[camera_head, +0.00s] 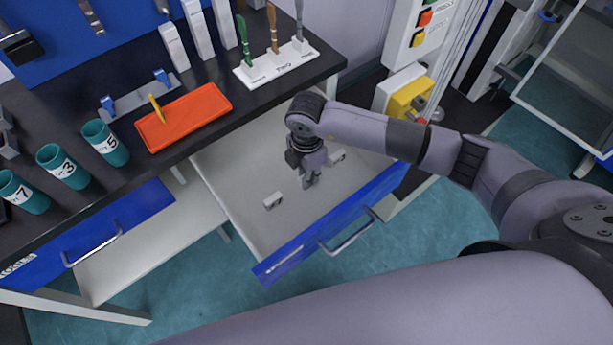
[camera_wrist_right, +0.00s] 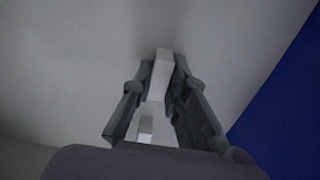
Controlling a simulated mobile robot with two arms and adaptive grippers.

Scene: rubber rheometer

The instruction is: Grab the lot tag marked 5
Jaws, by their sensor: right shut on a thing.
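My right gripper (camera_head: 308,181) reaches down into the open blue-fronted drawer (camera_head: 240,170). In the right wrist view the gripper (camera_wrist_right: 162,75) is shut on a small white block-like tag (camera_wrist_right: 161,72) between its fingertips. No number can be read on it. A loose white tag (camera_head: 272,201) lies on the drawer floor, left of the gripper. Another white tag (camera_head: 338,156) lies to the right of it. A white piece (camera_wrist_right: 145,128) also shows between the finger bases in the wrist view. My left gripper is not in view.
The black bench top (camera_head: 75,205) overhangs the drawer. On it stand teal cups marked 7 (camera_head: 24,195), 3 (camera_head: 66,168) and 5 (camera_head: 107,145), an orange tray (camera_head: 190,115) and a white rack (camera_head: 275,65) with several brushes.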

